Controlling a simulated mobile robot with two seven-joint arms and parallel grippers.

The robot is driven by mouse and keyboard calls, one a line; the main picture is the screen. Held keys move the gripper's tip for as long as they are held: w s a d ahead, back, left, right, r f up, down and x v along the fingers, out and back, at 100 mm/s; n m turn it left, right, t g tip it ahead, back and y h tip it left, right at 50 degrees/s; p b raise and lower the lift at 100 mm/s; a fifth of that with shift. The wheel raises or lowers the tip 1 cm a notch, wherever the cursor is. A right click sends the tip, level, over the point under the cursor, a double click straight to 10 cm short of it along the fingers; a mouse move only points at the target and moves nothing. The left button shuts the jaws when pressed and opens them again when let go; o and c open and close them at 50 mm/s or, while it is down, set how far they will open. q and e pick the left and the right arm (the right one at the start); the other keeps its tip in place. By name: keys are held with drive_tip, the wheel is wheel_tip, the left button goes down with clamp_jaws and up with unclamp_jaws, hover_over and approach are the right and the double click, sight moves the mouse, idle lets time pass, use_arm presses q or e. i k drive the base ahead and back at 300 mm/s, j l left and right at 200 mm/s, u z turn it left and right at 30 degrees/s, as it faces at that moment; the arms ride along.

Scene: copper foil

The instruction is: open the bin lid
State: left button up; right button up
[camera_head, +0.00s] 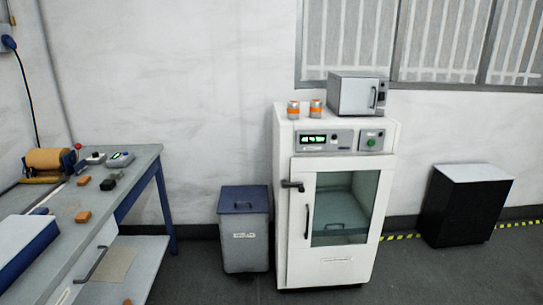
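The bin (246,242) is a grey box with a small label on its front, standing on the floor against the wall. The bin stands between the workbench on the left and the white cabinet on the right. Neither of my grippers shows in the head view.
A white glass-door cabinet (298,255) stands close to the bin's right, bearing a small oven (352,95) and two orange-banded jars. A blue-legged workbench (140,163) with tools is at left. A black box (455,210) stands at right. Floor before the bin is clear.

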sight(235, 199)
drive_tip(key=i+j+z, duration=0.25)
drive_tip(key=i+z, duration=0.15)
drive_tip(key=i, duration=0.15)
drive_tip(key=i+j+z, duration=0.4)
drive_tip(key=i+j, duration=0.2)
drive_tip(key=j, duration=0.15)
drive_tip(key=i+j+z, duration=0.1)
drive_tip(key=j, duration=0.3)
drive_tip(key=i+j, duration=0.65)
drive_tip(key=i, duration=0.2)
drive_tip(key=i+j, duration=0.35)
drive_tip(key=i, duration=0.2)
